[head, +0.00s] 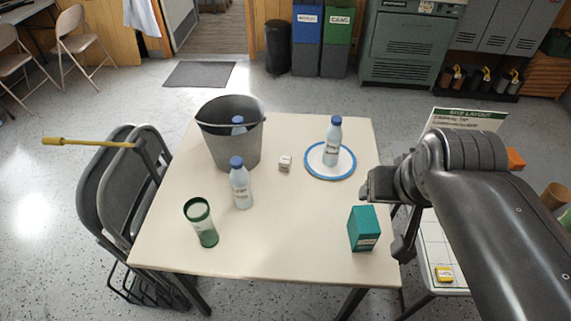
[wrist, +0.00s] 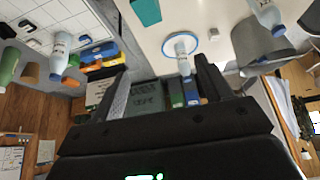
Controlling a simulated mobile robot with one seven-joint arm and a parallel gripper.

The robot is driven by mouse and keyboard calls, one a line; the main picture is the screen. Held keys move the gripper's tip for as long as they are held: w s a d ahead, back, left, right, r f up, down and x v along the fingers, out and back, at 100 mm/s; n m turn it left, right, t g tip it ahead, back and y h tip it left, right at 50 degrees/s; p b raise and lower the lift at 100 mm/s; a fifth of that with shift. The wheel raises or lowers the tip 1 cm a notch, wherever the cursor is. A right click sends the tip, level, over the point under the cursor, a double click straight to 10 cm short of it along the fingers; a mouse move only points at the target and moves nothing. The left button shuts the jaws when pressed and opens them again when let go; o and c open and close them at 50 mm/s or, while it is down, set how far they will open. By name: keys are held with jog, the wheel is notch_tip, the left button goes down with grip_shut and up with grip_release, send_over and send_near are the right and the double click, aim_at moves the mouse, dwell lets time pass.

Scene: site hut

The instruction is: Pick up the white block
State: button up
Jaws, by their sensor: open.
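The white block (head: 285,164) is small and sits on the cream table (head: 290,240), between the grey bucket and the blue-rimmed plate. It has dark marks on its side.
A grey bucket (head: 245,145) holds a blue-capped bottle. A bottle (head: 333,142) stands on the plate (head: 317,170). A teal box (head: 363,230) is at the front right. Folding chairs (head: 120,190) stand left.

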jog(key=shift+c, duration=0.8)
